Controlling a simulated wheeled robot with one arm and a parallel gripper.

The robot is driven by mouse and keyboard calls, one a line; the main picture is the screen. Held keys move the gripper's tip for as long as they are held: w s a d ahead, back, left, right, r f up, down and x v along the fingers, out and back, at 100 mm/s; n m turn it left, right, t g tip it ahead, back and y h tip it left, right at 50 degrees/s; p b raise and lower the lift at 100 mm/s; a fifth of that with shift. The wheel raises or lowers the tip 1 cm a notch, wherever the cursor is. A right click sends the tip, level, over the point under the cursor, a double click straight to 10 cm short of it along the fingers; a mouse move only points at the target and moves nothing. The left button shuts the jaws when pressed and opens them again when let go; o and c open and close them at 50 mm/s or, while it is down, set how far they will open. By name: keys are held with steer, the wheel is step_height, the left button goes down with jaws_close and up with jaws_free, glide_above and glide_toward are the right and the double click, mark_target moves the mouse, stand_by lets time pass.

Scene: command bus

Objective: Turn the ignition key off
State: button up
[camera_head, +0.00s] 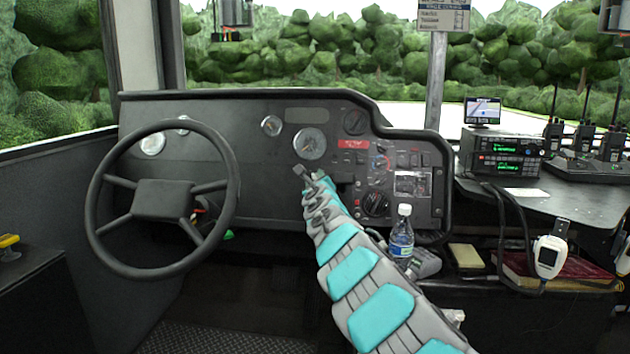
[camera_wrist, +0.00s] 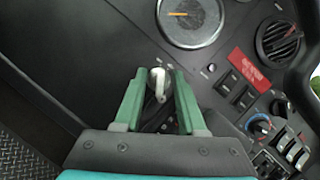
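In the wrist view, a small pale, silver-looking piece that looks like the ignition key (camera_wrist: 158,82) stands out from the dark dashboard, below the large round gauge. My gripper (camera_wrist: 156,86) has its two green fingers on either side of it, with narrow gaps that seem to show between the fingers and the key. The fingers look open around it, and I cannot see any contact. In the head view, my gripper (camera_head: 310,177) is at the dashboard below the central gauge. The key cannot be made out there.
The steering wheel (camera_head: 230,190) is left of my arm. A round gauge (camera_head: 310,143) sits above my gripper, and a red label (camera_wrist: 248,68) and switches are to its right. A water bottle (camera_head: 401,240) stands close to my arm's right side. A radio (camera_head: 500,152) is further right.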

steer(key=shift+s+d+r, duration=0.1)
steer(key=shift+s, duration=0.25)
steer(key=s+b, duration=0.2)
steer(key=shift+s+b, duration=0.4)
steer(key=shift+s+d+f+b, duration=0.1)
steer(key=shift+s+f+b, duration=0.4)
steer(key=shift+b, duration=0.35)
steer(key=shift+s+r+b, duration=0.15)
steer(key=shift+s+b, duration=0.45)
steer(key=shift+b, duration=0.25)
steer(key=shift+s+r+b, duration=0.15)
steer(key=shift+s+b, duration=0.45)
steer(key=shift+b, duration=0.25)
steer(key=shift+r, duration=0.1)
